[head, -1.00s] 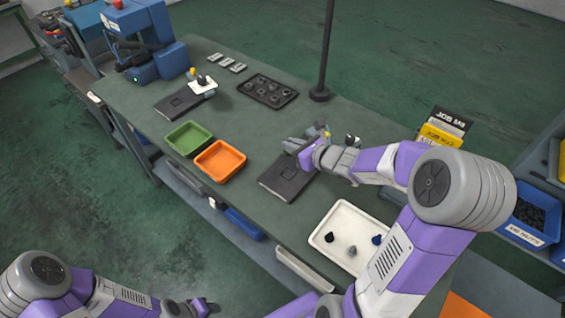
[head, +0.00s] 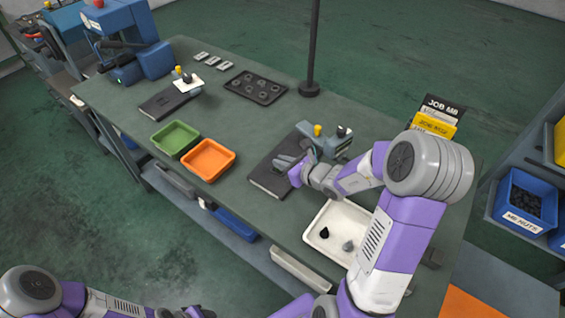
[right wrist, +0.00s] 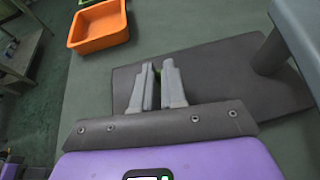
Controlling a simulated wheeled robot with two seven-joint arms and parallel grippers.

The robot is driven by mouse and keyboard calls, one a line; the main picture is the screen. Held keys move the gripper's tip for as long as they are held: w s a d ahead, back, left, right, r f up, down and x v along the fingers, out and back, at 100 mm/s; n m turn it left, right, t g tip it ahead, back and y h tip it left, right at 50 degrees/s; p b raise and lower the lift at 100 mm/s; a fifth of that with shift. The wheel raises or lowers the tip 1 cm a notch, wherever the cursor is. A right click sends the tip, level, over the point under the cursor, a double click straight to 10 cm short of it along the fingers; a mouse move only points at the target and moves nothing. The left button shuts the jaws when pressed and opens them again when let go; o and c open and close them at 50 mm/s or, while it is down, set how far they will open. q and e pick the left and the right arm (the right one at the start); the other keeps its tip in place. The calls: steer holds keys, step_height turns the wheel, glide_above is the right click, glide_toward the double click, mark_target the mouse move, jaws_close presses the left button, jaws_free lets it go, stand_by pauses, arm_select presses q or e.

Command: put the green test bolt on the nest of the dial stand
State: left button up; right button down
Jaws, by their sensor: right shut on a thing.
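The green test bolt (right wrist: 157,72) is mostly hidden; a small green bit shows between the fingertips of my right gripper (right wrist: 158,68) in the right wrist view. The gripper is shut on it. In the head view my right gripper (head: 282,160) is over a dark flat pad (head: 266,181). A blue-grey stand with a yellow knob (head: 318,131), seemingly the dial stand, is just behind it; I cannot make out its nest. A grey post (right wrist: 290,35) shows at right in the wrist view. My left gripper (head: 198,312) is at the bottom edge, its jaws unclear.
An orange bin (head: 232,163) and green bin (head: 172,151) are left of the pad. A white tray (head: 316,232) with small parts is in front, partly behind my right arm. A black tray with holes (head: 232,83) and a pole (head: 312,60) are farther back.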

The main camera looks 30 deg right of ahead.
steer(key=shift+f, duration=0.2)
steer(key=c, duration=1.2)
jaws_free()
steer(key=shift+r, duration=0.15)
steer(key=shift+s+d+r, duration=0.1)
steer(key=shift+r, duration=0.1)
steer(key=p+v, duration=0.3)
steer(key=v, duration=0.8)
steer(key=shift+s+r, duration=0.15)
steer(key=shift+s, duration=0.15)
